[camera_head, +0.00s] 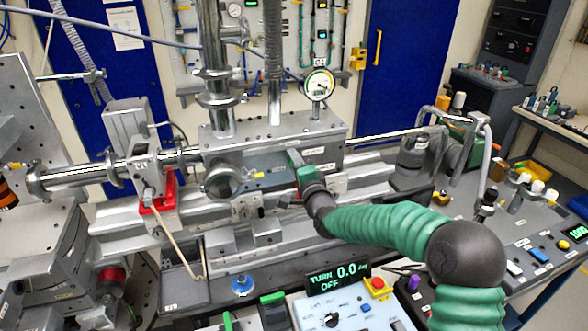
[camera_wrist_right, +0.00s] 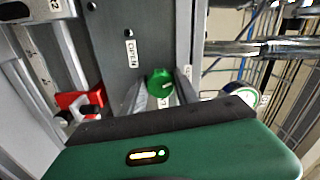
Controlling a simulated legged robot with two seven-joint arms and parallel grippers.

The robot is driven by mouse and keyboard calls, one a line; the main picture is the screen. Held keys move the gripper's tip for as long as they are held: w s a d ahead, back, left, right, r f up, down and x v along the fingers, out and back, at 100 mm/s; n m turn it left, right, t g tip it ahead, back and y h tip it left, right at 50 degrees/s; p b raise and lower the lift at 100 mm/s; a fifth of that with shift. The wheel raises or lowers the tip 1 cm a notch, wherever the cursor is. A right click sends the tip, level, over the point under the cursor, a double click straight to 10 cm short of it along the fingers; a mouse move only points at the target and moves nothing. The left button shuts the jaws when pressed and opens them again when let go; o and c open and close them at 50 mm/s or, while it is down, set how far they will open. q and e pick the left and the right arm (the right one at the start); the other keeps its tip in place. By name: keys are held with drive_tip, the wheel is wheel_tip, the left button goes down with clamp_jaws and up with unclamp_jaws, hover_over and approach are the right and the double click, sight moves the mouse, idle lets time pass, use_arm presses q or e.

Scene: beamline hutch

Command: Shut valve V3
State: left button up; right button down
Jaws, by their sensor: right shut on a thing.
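My right gripper (camera_head: 292,158) reaches in from the right on its green sleeved arm to the front of the grey valve box on the beam pipe. In the right wrist view its two grey fingers (camera_wrist_right: 162,92) are shut on a round green knob (camera_wrist_right: 160,80), with one finger on each side. The knob has a pale pointer mark. A plate reading OPEN (camera_wrist_right: 131,53) is beside it; another label is mostly hidden behind a finger. I cannot read a V3 tag. In the head view the hand hides most of the knob. My left gripper is not in view.
A display (camera_head: 338,281) reads TURN 0.0 deg, OFF. A red bracket (camera_head: 158,197) with a lever is left along the pipe. A round gauge (camera_head: 319,84) stands above the box. Control panels with buttons fill the front right. Blue doors (camera_head: 405,70) are behind.

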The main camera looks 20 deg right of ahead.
drive_tip(key=shift+s+f+m+b, duration=0.15)
drive_tip(key=shift+m+b, duration=0.15)
drive_tip(key=shift+m, duration=0.4)
drive_tip(key=shift+w+f+m+b, duration=0.15)
drive_tip(key=shift+m+b, duration=0.2)
drive_tip(key=shift+m, duration=0.35)
drive_tip(key=shift+s+f+m+b, duration=0.15)
drive_tip(key=shift+m+b, duration=0.15)
drive_tip(key=shift+m, duration=0.4)
drive_tip(key=c, duration=1.1)
unclamp_jaws()
drive_tip(key=shift+o, duration=0.8)
drive_tip(key=shift+d+r, duration=0.1)
drive_tip(key=shift+r, duration=0.05)
drive_tip(key=shift+d+r, duration=0.1)
